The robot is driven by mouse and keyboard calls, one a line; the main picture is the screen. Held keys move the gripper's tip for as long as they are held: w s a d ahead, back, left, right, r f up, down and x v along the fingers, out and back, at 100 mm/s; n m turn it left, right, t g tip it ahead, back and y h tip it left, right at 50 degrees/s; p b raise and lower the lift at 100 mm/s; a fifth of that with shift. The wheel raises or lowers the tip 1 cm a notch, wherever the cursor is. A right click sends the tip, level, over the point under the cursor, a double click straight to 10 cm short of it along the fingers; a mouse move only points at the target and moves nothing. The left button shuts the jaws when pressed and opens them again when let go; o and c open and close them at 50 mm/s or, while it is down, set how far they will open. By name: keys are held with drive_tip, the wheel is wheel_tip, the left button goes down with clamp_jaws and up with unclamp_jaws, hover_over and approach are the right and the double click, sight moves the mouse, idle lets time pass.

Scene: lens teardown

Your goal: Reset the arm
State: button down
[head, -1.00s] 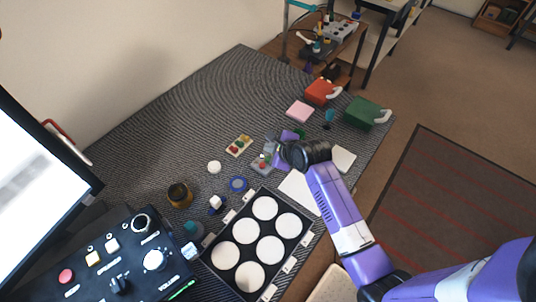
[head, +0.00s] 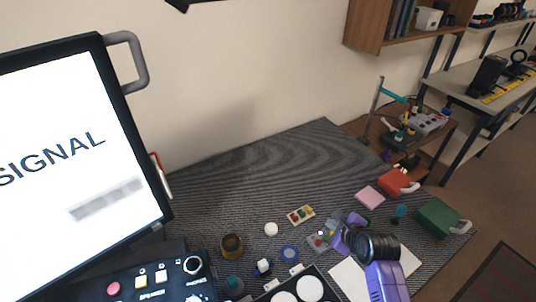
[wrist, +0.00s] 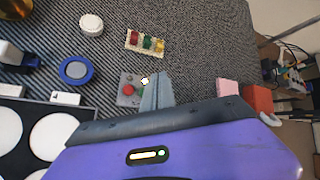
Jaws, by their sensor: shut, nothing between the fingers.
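My gripper (wrist: 157,80) shows in the wrist view as closed grey-blue fingers above the purple hand, with nothing held between them. It hangs over the grey ribbed mat (head: 300,160), just right of a small grey block with a red button (wrist: 128,90). In the head view my purple hand and black wrist hide part of the mat, and the fingertips are hard to make out. The block (head: 318,243) lies left of the hand there. I cannot tell the exact height of the fingers above the mat.
A black tray with white round pads (head: 322,286) lies in front. A pink block (head: 370,197), red box (head: 396,182) and green box (head: 438,216) lie to the right. A monitor (head: 75,150) and control panel (head: 160,285) fill the left. The mat's back is clear.

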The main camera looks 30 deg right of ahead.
drive_tip(key=shift+r+n, duration=0.1)
drive_tip(key=shift+n, duration=0.2)
wheel_tip(320, 180, up, 6)
drive_tip(key=w+d+n+t+h, duration=0.2)
drive_tip(key=n, duration=0.4)
drive_tip(key=s+a+r+n+t, duration=0.3)
drive_tip(key=s+a+r+n, duration=0.15)
drive_tip(key=n, duration=0.35)
drive_tip(key=s+a+r+n+y+b, duration=0.2)
drive_tip(key=s+a+n, duration=0.5)
drive_tip(key=s+a, duration=0.3)
drive_tip(key=s+a+r+n+t+y+b, duration=0.1)
drive_tip(key=s+a+n, duration=0.7)
drive_tip(key=s, duration=1)
drive_tip(key=shift+a+r+n+y+b, duration=0.3)
drive_tip(key=shift+a+r+y+b, duration=0.5)
drive_tip(key=shift+a+b, duration=0.1)
drive_tip(key=shift+f, duration=0.1)
